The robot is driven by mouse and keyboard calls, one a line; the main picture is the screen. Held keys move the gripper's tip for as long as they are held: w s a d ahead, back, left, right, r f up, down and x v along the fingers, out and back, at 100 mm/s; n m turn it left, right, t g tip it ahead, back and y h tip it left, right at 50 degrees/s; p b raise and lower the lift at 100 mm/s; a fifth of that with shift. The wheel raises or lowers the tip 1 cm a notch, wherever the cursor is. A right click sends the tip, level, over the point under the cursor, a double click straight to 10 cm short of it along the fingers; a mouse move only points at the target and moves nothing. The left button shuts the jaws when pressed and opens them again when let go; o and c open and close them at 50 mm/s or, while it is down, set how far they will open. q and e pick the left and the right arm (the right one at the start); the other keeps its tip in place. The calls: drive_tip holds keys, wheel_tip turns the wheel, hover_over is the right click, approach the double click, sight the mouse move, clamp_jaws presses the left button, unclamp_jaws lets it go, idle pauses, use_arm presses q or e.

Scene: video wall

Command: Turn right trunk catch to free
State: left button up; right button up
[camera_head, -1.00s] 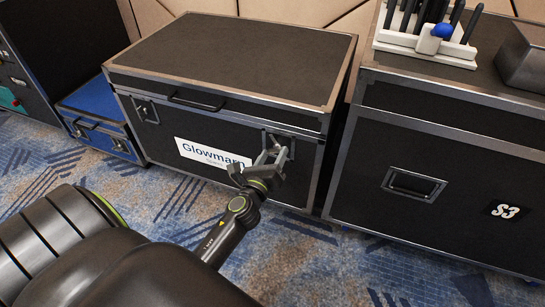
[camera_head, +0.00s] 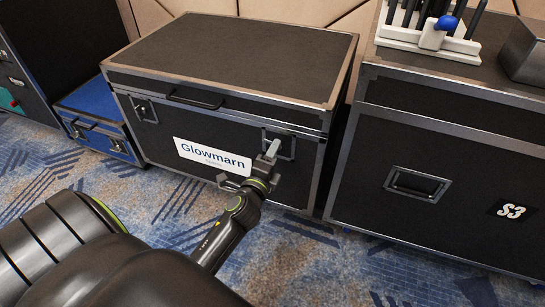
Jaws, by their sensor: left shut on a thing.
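The black trunk (camera_head: 225,60) with metal edging and a white "Glowmarn" label (camera_head: 212,156) stands in the middle, its lid down. Its right catch (camera_head: 287,147) sits in a metal-framed recess on the front, right of the label, and is partly covered by my gripper. My left gripper (camera_head: 271,151) reaches up from below and is shut on the right catch, its wrist rolled. The left catch (camera_head: 146,110) is on the front near the left corner, with nothing touching it. My right gripper is out of view.
A black case marked S3 (camera_head: 432,175) stands close on the right, carrying a white rack (camera_head: 425,42) of tools and a grey box (camera_head: 525,50). A blue case (camera_head: 98,112) stands at left. Patterned carpet (camera_head: 300,255) lies open in front.

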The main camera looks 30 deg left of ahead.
use_arm(q)
drive_tip(key=shift+n, duration=0.8)
drive_tip(key=o, duration=1)
drive_tip(key=shift+s, duration=0.15)
drive_tip(key=v, duration=1.7)
drive_tip(key=shift+s+b, duration=0.1)
drive_tip(key=shift+b, duration=0.3)
